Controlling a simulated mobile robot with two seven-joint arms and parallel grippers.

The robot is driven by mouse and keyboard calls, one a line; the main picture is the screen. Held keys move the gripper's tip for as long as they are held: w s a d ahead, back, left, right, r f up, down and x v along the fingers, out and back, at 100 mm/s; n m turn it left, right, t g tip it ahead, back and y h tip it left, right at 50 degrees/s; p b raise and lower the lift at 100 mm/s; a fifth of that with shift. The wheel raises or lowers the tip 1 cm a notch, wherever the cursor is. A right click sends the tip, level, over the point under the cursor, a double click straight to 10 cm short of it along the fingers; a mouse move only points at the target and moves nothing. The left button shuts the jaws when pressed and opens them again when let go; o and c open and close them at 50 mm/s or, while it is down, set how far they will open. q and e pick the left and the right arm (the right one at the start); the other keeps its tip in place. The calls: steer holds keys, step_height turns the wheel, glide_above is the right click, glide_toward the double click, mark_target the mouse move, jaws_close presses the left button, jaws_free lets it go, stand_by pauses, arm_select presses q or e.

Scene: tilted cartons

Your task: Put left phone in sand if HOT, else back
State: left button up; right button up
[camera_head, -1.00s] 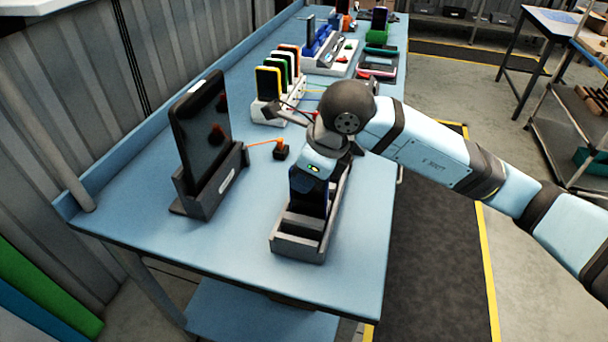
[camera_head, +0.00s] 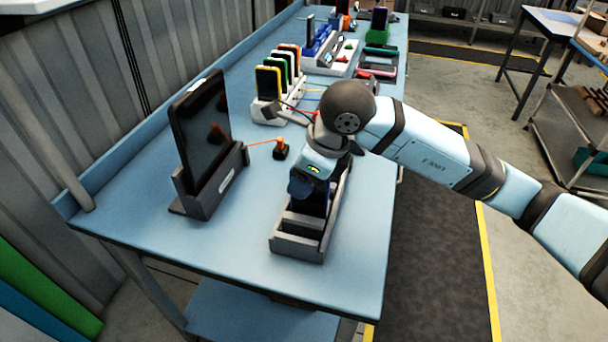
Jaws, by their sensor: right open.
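My right gripper (camera_head: 308,197) is open and points down over a grey partitioned box (camera_head: 297,240) near the front of the blue table. A dark blue shape shows at the gripper, inside or just above the box; I cannot tell whether it is a phone or part of the gripper. A white rack (camera_head: 266,112) farther back holds upright phones, with a yellow-edged phone (camera_head: 268,82) at its left end, then green, white and orange ones. I cannot make out any sand or a HOT reading. My left gripper is not in view.
A large dark tablet (camera_head: 203,130) leans in a grey stand (camera_head: 205,190) on the left. A small black block with an orange part (camera_head: 281,150) stands between stand and arm. More racks and devices line the table's far end. The front left of the table is clear.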

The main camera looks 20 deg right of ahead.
steer(key=v, duration=1.4)
steer(key=shift+w, duration=0.1)
step_height(320, 180, up, 7)
steer(key=p, duration=0.4)
steer(key=shift+a+f, duration=0.1)
steer(key=shift+f, duration=0.05)
